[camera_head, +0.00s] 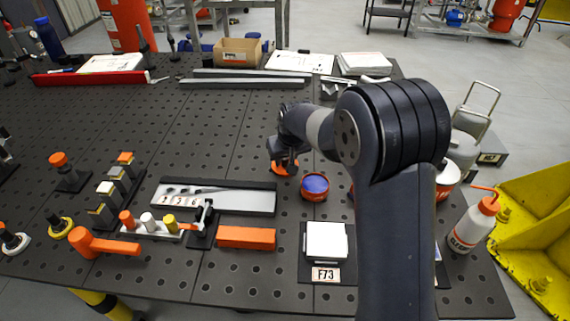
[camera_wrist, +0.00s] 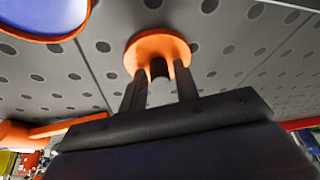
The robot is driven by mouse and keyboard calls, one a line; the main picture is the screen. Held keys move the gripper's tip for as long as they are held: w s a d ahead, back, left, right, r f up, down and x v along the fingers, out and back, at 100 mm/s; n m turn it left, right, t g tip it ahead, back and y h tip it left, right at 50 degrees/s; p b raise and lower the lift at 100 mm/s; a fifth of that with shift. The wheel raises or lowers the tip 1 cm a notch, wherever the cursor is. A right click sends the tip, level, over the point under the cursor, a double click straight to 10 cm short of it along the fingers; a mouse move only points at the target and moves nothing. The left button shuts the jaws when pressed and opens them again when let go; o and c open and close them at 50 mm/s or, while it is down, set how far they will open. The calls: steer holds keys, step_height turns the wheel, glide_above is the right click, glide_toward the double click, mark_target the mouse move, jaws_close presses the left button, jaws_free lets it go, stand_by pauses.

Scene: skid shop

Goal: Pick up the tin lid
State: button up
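The tin lid, an orange disc (camera_head: 285,171) with a dark knob, is at the middle of the perforated table in the head view, just left of an open orange tin (camera_head: 314,194) with blue contents. In the wrist view the lid (camera_wrist: 146,50) is straight ahead, with its knob between my fingers. My gripper (camera_wrist: 158,72) points down at the lid, its two fingers on either side of the knob. Orange shows between each finger and the knob, so the gripper looks open. The fingertips are partly hidden in the head view. I cannot tell whether they touch the lid.
The tin's rim also shows in the wrist view (camera_wrist: 62,37), at upper left. A grey plate (camera_head: 235,199), an orange block (camera_head: 246,238) and a white block (camera_head: 326,240) lie nearer. Grey bars (camera_head: 245,83) lie behind. The table left of the lid is mostly clear.

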jaws_close()
